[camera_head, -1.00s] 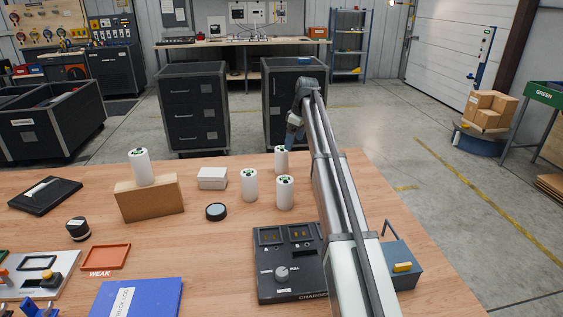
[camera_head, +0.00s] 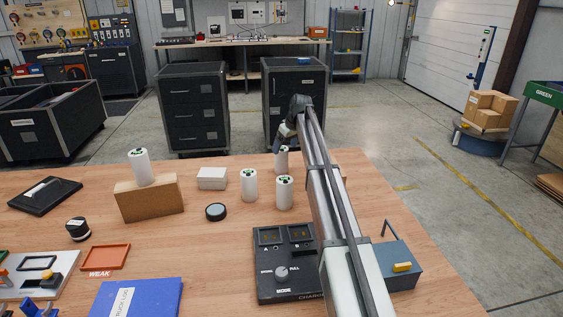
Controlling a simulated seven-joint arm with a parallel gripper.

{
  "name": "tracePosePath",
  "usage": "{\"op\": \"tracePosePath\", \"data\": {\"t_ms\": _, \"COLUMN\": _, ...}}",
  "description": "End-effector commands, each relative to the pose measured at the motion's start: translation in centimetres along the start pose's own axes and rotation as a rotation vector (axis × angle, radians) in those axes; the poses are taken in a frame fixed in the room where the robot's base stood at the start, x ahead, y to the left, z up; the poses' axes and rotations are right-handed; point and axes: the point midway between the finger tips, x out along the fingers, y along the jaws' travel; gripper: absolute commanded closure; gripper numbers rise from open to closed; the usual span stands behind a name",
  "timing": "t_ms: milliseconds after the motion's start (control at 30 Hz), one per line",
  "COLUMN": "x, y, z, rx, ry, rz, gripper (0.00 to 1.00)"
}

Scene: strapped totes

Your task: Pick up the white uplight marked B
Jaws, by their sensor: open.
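Several white cylinders with dark-and-green tops stand upright. One (camera_head: 140,168) is on a cardboard box (camera_head: 150,199) at left. Two more, a left one (camera_head: 249,186) and a right one (camera_head: 285,194), stand on the wooden table near its middle. A farther one (camera_head: 281,161) stands near the table's far edge. No letter B is readable on any of them. My gripper (camera_head: 278,149) is small in view, just above and left of the farther cylinder's top. It is open, with nothing seen in it. Whether it touches that cylinder cannot be told.
A white box (camera_head: 212,178) and a dark round puck (camera_head: 215,212) lie left of the middle cylinders. A black charger box (camera_head: 287,262) and a blue-grey box (camera_head: 398,266) stand at front right.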

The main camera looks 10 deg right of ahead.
Motion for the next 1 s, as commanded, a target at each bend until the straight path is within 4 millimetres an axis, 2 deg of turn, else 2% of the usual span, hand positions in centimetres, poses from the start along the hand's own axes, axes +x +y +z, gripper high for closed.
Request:
{"op": "tracePosePath", "data": {"t_ms": 100, "x": 1.4, "y": 0.0, "z": -0.1, "rx": -0.001, "ry": 0.001, "rz": 0.001, "gripper": 0.10}}
{"op": "tracePosePath", "data": {"t_ms": 367, "x": 2.8, "y": -0.1, "z": 0.0, "rx": -0.001, "ry": -0.001, "rz": 0.000, "gripper": 0.10}}
{"op": "tracePosePath", "data": {"t_ms": 700, "x": 6.8, "y": -0.4, "z": -0.1, "rx": -0.001, "ry": 0.000, "rz": 0.000, "gripper": 0.10}}
{"op": "tracePosePath", "data": {"t_ms": 933, "x": 7.0, "y": -0.4, "z": 0.0, "rx": -0.001, "ry": 0.001, "rz": 0.001, "gripper": 0.10}}
{"op": "tracePosePath", "data": {"t_ms": 1000, "x": 7.0, "y": -0.4, "z": 0.0, "rx": -0.001, "ry": 0.001, "rz": 0.001, "gripper": 0.15}}
